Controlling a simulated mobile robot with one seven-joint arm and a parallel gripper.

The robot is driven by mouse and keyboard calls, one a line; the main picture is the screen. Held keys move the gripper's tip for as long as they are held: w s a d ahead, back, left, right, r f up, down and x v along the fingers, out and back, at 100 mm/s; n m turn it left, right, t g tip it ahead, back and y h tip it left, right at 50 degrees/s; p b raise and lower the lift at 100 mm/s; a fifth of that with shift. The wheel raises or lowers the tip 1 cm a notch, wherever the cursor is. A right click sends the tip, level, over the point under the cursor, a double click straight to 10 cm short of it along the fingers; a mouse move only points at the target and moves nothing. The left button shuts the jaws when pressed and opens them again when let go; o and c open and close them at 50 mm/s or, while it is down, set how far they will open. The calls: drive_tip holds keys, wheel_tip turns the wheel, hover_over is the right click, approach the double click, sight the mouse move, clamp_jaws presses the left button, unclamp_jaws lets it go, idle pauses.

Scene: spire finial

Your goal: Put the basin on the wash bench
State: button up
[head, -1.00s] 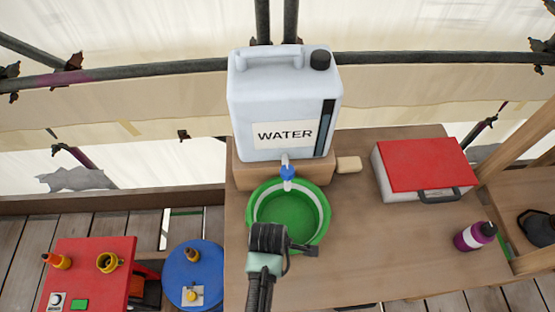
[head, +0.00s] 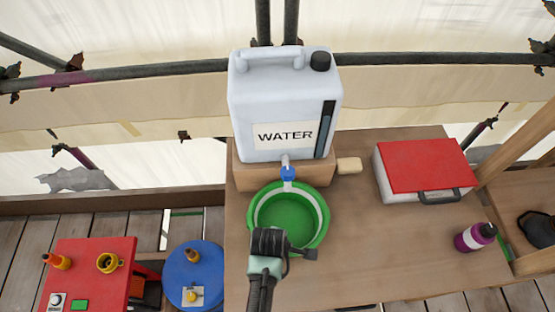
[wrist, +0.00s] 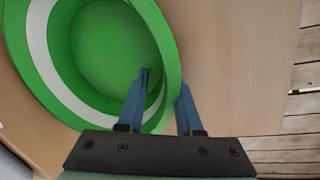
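The green basin (head: 258,211) with a white band inside stands on the wooden wash bench (head: 400,255), under the blue tap of the water container. In the head view my gripper (head: 310,252) is at the basin's near right rim, and its fingers are partly hidden. In the wrist view the basin (wrist: 105,45) fills the upper left. The two blue fingers of my gripper (wrist: 163,80) are apart, one over the inside of the basin and one outside, with the rim between them. I see a gap beside the inner finger.
The white water container (head: 285,105) stands on a wooden block (head: 245,176) behind the basin. A soap-like bar (head: 349,164), a red-lidded case (head: 425,165) and a purple bottle (head: 475,237) are to the right. A red table (head: 95,270) and blue stool (head: 193,275) stand left.

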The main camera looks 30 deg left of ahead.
drive_tip(key=a+v, duration=0.1)
drive_tip(key=v, duration=1.1)
drive_tip(key=w+r+m+t+y, duration=0.2)
drive_tip(key=w+r+m+t, duration=0.45)
drive_tip(key=w+r, duration=1)
drive_tip(key=w+d+r+m+t, duration=0.2)
drive_tip(key=r+t, duration=0.1)
drive_tip(key=r, duration=0.6)
drive_tip(key=w+d+r+m+t, duration=0.1)
drive_tip(key=r+m+t, duration=0.15)
drive_tip(key=r, duration=0.65)
drive_tip(key=d+r+m+t, duration=0.2)
drive_tip(key=r+t, duration=0.1)
drive_tip(key=r, duration=0.5)
drive_tip(key=d+r+m+t, duration=0.1)
drive_tip(key=d+r+t, duration=0.15)
drive_tip(key=r, duration=0.45)
drive_tip(key=s+d+r+m+t+h, duration=0.1)
drive_tip(key=s+d+r+m+t, duration=0.1)
drive_tip(key=s+r, duration=0.4)
drive_tip(key=s+d+r+m+t+h, duration=0.1)
drive_tip(key=s+d+r+m+t, duration=0.2)
drive_tip(key=r, duration=0.8)
drive_tip(key=shift+s+d+m+t+h+b, duration=0.35)
drive_tip(key=shift+s+m+t, duration=0.35)
drive_tip(key=shift+s+t, duration=0.55)
